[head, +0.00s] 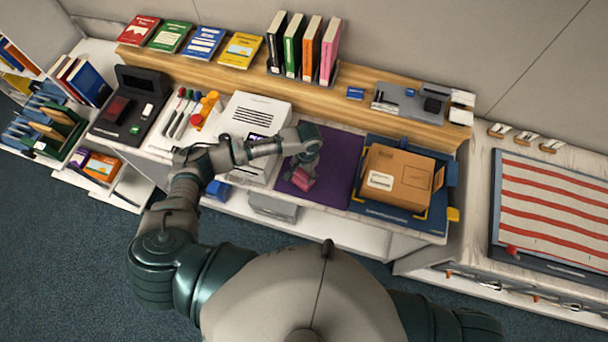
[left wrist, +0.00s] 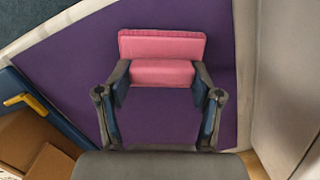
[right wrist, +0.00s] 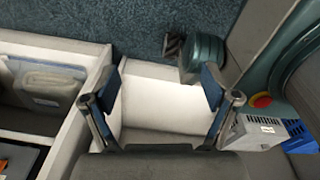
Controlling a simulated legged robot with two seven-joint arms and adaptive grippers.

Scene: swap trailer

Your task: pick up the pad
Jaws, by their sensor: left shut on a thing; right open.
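A pink pad (head: 303,180) is at the purple mat (head: 340,160) in the middle of the counter. In the left wrist view the pink pad (left wrist: 162,72) sits between the fingertips of my left gripper (left wrist: 160,85), which is shut on it. The mat (left wrist: 170,125) lies beneath; I cannot tell whether the pad touches it. My left gripper also shows in the head view (head: 304,165), reaching down from above. My right gripper (right wrist: 160,95) is open and empty, with a white shelf surface beyond it. It is hidden in the head view.
A cardboard box (head: 400,178) on a blue tray (head: 363,211) stands right of the mat. A white printer-like box (head: 256,113), several pens and a black device (head: 128,105) are to the left. Books stand on the wooden ledge (head: 230,75) behind.

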